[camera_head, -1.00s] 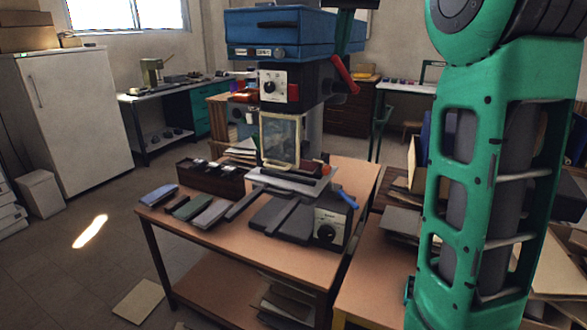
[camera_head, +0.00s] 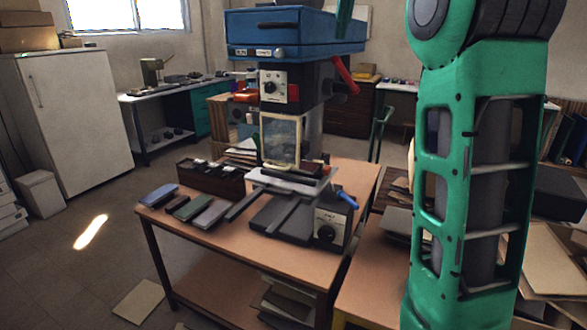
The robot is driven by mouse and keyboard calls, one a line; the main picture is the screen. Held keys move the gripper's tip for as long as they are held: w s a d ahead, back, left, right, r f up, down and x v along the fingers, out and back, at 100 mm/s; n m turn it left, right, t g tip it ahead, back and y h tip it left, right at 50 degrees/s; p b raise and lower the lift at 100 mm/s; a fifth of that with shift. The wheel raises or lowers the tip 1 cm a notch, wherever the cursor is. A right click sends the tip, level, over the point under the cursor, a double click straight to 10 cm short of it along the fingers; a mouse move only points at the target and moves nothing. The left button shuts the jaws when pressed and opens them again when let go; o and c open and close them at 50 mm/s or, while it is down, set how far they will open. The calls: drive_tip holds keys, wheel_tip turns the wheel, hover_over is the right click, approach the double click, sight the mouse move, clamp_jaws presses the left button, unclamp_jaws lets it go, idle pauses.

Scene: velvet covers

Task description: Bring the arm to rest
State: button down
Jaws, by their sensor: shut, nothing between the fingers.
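My arm (camera_head: 470,180) stands upright on the right side of the head view, with a green openwork link and a dark joint at the top edge. A narrow green piece hangs into the picture at the top edge, in front of the blue machine head. It seems to belong to my arm, but I cannot tell which part. I cannot make out my gripper or its fingertips; the rest of the arm is cut off by the frame.
A drill press with a blue head (camera_head: 290,32) stands on a wooden bench (camera_head: 180,232). Several flat coloured pieces (camera_head: 210,213) lie at the bench's left end. A white fridge (camera_head: 75,120) stands at left. Boards (camera_head: 555,262) lie at right. The left floor is mostly clear.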

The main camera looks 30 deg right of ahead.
drive_tip(key=s+a+f+m+g+y, duration=0.1)
drive_tip(key=s+a+f+g, duration=0.1)
drive_tip(key=s+f, duration=1.6)
drive_tip(key=s+a+f+m+g+y, duration=0.1)
drive_tip(key=s+a+f+g, duration=0.1)
drive_tip(key=s+f, duration=1.6)
wheel_tip(320, 180, down, 8)
drive_tip(key=shift+a+r+g, duration=0.25)
drive_tip(key=shift+a+g, duration=0.15)
drive_tip(key=shift+a, duration=0.2)
drive_tip(key=shift+w+f, duration=0.2)
drive_tip(key=shift+w, duration=0.4)
